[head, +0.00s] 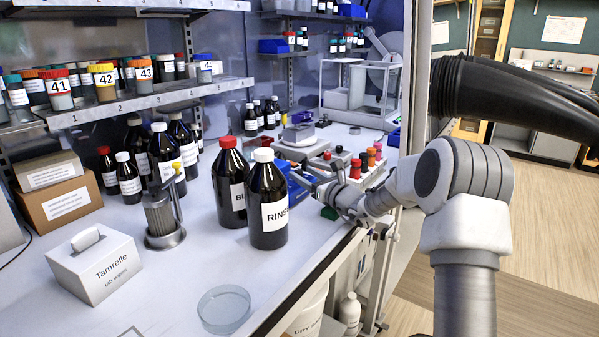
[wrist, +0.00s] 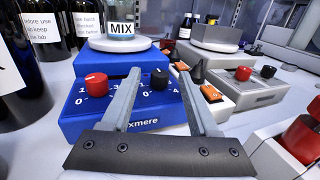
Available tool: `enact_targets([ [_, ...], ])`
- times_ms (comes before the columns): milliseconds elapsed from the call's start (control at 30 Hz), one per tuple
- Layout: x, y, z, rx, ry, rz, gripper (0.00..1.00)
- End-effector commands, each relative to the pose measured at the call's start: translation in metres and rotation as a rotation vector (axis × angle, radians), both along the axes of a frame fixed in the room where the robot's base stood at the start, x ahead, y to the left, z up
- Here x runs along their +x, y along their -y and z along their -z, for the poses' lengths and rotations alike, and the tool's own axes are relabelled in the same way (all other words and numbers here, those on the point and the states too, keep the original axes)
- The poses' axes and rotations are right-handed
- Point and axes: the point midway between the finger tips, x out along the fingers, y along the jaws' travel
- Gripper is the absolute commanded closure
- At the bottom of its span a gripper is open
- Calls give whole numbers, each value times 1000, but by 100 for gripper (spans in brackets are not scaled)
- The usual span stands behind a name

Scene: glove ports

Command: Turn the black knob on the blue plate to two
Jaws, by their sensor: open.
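The blue plate (wrist: 75,118) is a blue bench unit with a red knob (wrist: 96,83) on the left and the black knob (wrist: 159,79) on the right, each with white numbers around it. In the wrist view the black knob shows between the two fingers of my gripper (wrist: 159,72), which is open. A gap shows on each side, and I see no contact. Its pointer mark is too small to read surely, and the fingers cover part of its scale. In the head view the blue plate (head: 296,192) is mostly hidden behind the dark bottles.
A MIX vessel (wrist: 121,33) stands on the unit's round top. A grey unit (wrist: 245,90) with red and black knobs stands to the right, past orange switches (wrist: 211,93). The front bench around the dish (head: 224,308) is open.

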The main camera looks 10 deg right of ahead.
Motion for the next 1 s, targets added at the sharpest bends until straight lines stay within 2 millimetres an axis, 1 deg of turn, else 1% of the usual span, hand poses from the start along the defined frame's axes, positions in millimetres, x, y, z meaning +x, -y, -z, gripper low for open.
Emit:
enact_targets([
  [33, -8, 5, -1, -2, -1, 3, 39],
  [100, -17, 9, -1, 0, -1, 2, 39],
  [300, -36, 18, 0, 0, -1, 1, 39],
  [433, -39, 20, 0, 0, 1, 1, 39],
  [733, -39, 20, -2, -1, 0, 0, 39],
  [867, -39, 19, -16, 0, 1, 0, 39],
  [1000, -39, 19, -45, 0, 1, 0, 39],
])
